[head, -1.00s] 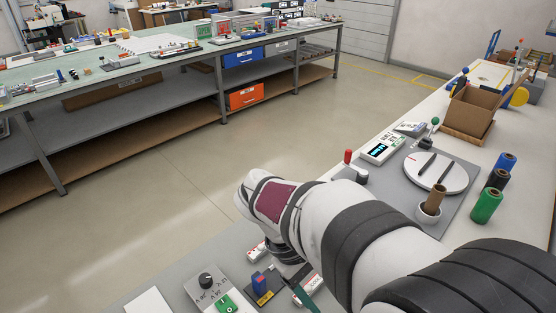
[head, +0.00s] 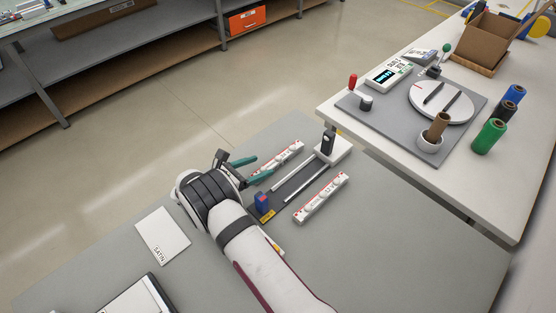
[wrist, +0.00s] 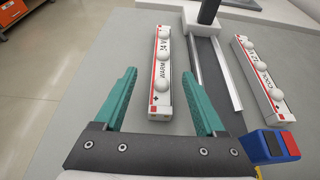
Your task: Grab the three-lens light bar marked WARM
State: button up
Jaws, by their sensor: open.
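The WARM light bar (wrist: 161,72) is white with red edging and three domed lenses, and its label reads WARM and 24 V. In the wrist view it lies lengthwise ahead, its near end between the green fingers of my gripper (wrist: 161,95). In the head view the WARM bar (head: 283,156) lies left of the rail, partly hidden by my gripper (head: 246,171). My gripper is open with a gap on each side of the bar. A second three-lens bar, marked COOL (wrist: 258,75), lies right of the rail and also shows in the head view (head: 321,198).
A metal rail fixture (head: 302,178) with a dark upright post stands between the bars. A blue and red block (wrist: 269,146) sits close right of my gripper. A white SATIN panel (head: 163,236) lies left. The grey table is clear left of the WARM bar.

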aim_at(270, 163)
jog(key=x, duration=0.4)
jog(key=shift+w+d, duration=0.1)
jog(key=shift+d, duration=0.25)
grip_shut()
